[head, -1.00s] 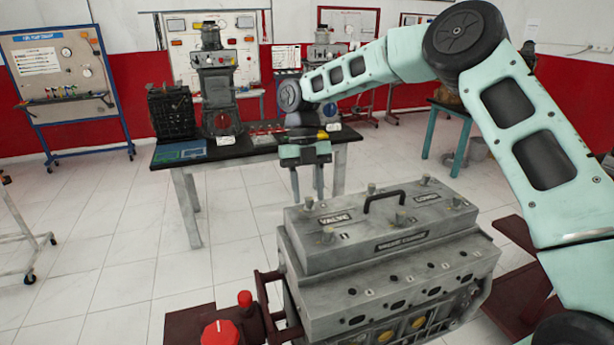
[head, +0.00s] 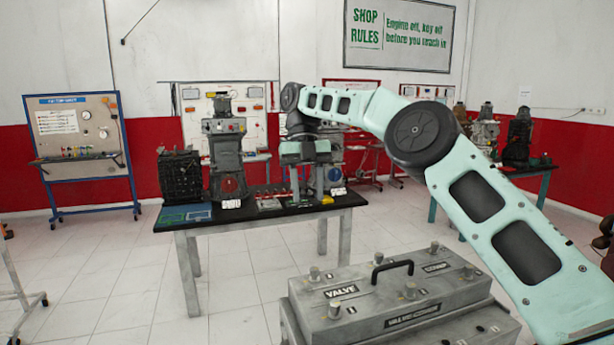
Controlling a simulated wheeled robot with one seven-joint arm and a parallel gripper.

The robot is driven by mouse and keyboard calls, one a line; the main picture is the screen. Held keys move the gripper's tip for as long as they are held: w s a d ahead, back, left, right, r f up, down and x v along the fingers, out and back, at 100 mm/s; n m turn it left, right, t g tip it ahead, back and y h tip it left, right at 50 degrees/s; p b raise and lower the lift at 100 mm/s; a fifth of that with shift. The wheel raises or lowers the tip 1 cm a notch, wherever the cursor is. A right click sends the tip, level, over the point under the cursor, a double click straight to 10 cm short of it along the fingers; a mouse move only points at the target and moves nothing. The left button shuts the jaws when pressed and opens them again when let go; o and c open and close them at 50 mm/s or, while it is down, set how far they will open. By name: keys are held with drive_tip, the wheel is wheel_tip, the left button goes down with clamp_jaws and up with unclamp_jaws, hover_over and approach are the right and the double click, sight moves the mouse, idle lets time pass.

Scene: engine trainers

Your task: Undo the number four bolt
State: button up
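The grey valve cover (head: 375,300) sits on the engine at the bottom right in the head view, with a black handle on top. Several upright bolts stand along its edges, including one at the back left (head: 315,274), one at the front left (head: 335,308), one at the back right (head: 434,248) and one at the front middle (head: 410,290). The number marks are too small to tell which bolt is four. My gripper (head: 308,197) hangs fingers down beyond the cover, in line with the workbench. Its two fingers are apart with nothing seen between them.
A black-topped workbench (head: 255,222) stands behind, bearing a dark engine block (head: 180,175), a grey machine (head: 226,150) and small items. A tool board (head: 78,135) stands at the left.

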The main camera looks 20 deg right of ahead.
drive_tip(key=shift+p+v, duration=0.55)
drive_tip(key=shift+v, duration=0.35)
drive_tip(key=shift+a, duration=0.1)
